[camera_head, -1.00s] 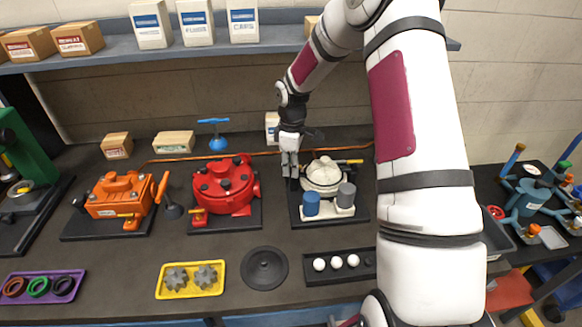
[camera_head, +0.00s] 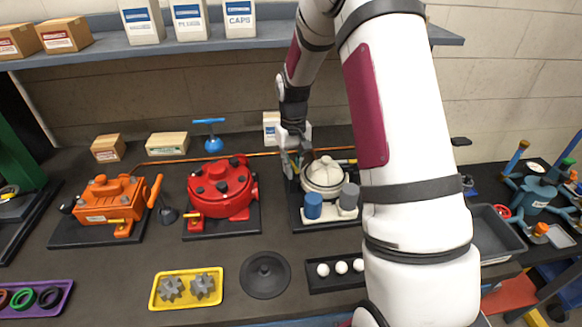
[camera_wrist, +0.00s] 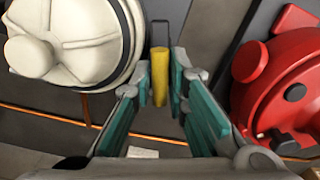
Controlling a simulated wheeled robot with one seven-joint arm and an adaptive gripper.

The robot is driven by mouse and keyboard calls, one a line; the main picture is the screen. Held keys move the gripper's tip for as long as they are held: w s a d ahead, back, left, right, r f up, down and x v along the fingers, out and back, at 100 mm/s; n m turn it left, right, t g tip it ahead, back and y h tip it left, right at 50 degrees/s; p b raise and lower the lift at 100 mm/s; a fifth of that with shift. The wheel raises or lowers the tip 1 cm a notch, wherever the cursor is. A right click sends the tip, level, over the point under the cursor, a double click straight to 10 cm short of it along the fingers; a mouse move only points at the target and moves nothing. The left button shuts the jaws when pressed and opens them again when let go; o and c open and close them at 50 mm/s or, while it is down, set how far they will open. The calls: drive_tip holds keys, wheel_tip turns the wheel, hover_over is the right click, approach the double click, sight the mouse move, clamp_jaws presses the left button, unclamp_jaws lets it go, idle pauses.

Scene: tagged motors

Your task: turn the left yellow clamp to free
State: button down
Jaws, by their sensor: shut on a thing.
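The white round motor (camera_head: 322,180) stands on a dark base plate right of the red motor, with a blue and a grey cylinder at its front. The left yellow clamp (camera_wrist: 160,76) is an upright yellow bar beside the white motor in the wrist view. My gripper (camera_wrist: 160,88) is shut on it, with a teal-padded finger on each side. In the head view my gripper (camera_head: 291,165) is at the left edge of the white motor and hides this clamp. The right yellow clamp (camera_head: 347,161) shows only partly beside my arm.
The red motor (camera_head: 222,188) stands close left of my gripper, and an orange motor (camera_head: 108,200) farther left. A yellow tray (camera_head: 188,304) with grey gears and a dark disc (camera_head: 265,275) lie in front. A shelf (camera_head: 110,46) with boxes runs above the bench.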

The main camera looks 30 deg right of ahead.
sight(293, 164)
drive_tip(key=shift+m+b, duration=0.4)
drive_tip(key=shift+m, duration=1.1)
drive_tip(key=shift+d, duration=0.1)
drive_tip(key=c, duration=1.6)
unclamp_jaws()
drive_tip(key=shift+o, duration=0.2)
wheel_tip(293, 164, up, 12)
